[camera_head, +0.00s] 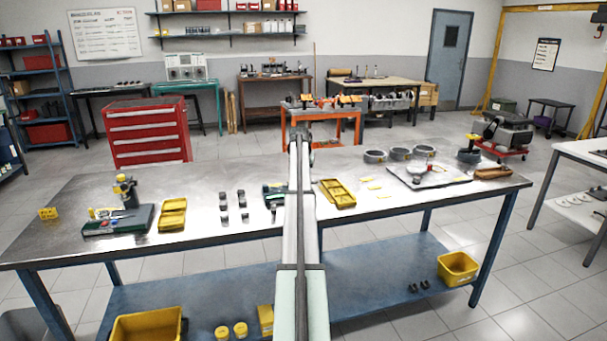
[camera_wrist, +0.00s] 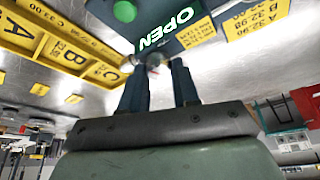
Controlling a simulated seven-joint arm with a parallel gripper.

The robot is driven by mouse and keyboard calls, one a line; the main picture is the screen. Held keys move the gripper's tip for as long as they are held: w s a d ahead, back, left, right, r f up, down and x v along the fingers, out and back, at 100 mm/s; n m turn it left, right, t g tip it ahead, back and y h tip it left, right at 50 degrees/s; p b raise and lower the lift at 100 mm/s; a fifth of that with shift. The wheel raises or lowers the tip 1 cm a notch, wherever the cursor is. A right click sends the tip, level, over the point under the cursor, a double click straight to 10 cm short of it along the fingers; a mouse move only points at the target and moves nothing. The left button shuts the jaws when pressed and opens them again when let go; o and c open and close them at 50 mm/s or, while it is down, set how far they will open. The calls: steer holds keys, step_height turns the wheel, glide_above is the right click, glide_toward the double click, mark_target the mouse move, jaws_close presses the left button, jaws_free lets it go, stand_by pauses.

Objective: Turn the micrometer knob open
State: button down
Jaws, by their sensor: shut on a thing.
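The micrometer's dark green stand (camera_head: 271,190) sits mid-table in the head view, partly hidden behind my arm. In the wrist view the stand (camera_wrist: 190,37) carries the lit green word "OPEN" and a round green button (camera_wrist: 125,11). My gripper (camera_wrist: 160,72) has its two dark fingers on either side of a small, greyish, blurred knob (camera_wrist: 153,62) at the stand's edge, and it is shut on that knob. How far the knob is turned cannot be told. In the head view my arm hides the fingertips and the knob.
A yellow tray (camera_head: 339,194) lies right of my arm, with rings (camera_head: 375,156) behind it. Small dark parts (camera_head: 223,207), another yellow tray (camera_head: 173,213) and a green-based fixture (camera_head: 118,222) stand to the left. Yellow plates with printed sizes (camera_wrist: 250,25) flank the stand in the wrist view.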

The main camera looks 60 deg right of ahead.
steer(key=m+g, duration=0.1)
steer(key=m, duration=0.3)
steer(key=shift+w+d+m+g, duration=0.1)
steer(key=shift+w+m+g, duration=0.05)
steer(key=shift+m+g, duration=1.15)
steer(key=shift+m, duration=1.5)
steer(key=shift+y, duration=0.3)
steer(key=c, duration=0.8)
jaws_free()
steer(key=shift+r, duration=0.1)
steer(key=v, duration=1.3)
steer(key=shift+w+a+r, duration=0.15)
steer(key=shift+a+r, duration=0.1)
